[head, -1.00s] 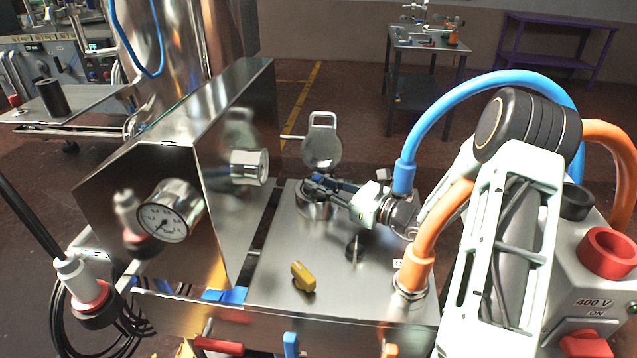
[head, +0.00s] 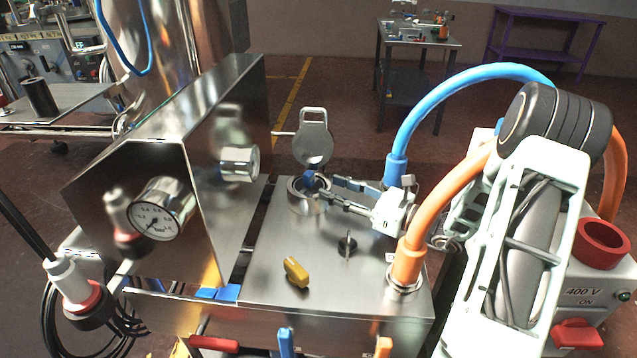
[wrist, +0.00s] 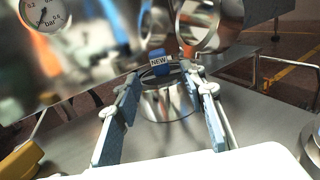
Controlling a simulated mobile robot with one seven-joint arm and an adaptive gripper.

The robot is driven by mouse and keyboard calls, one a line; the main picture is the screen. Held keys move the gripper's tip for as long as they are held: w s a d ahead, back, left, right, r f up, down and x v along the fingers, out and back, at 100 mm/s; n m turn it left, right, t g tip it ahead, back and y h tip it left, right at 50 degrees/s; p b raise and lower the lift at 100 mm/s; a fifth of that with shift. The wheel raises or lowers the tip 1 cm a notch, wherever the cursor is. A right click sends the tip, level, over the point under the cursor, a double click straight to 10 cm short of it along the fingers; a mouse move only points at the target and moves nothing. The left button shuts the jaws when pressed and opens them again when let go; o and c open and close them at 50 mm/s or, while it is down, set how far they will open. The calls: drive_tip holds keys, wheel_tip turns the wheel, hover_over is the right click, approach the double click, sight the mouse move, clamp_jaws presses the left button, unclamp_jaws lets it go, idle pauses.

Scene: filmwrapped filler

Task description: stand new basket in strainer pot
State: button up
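The strainer pot (head: 308,206) is a short round metal cup on the steel bench top, with its hinged lid (head: 313,146) standing open behind it. The new basket shows as a blue top (head: 311,182) inside the pot mouth. In the wrist view its blue top with a "NEW" label (wrist: 159,64) rises above the rim of the pot (wrist: 168,104); its lower part is hidden in the pot. My gripper (head: 332,188) is just right of the pot. Its fingers are spread apart in the wrist view (wrist: 160,82), with nothing between the tips, apart from the basket.
A steel box with a pressure gauge (head: 161,208) stands left of the pot. A yellow handle (head: 296,271) and a dark knob (head: 347,244) stick up in front. Blue (head: 430,103) and orange (head: 440,205) hoses arch at the right.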

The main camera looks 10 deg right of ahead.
drive_tip(key=v, duration=0.4)
drive_tip(key=shift+s+d, duration=0.1)
drive_tip(key=shift+s, duration=0.1)
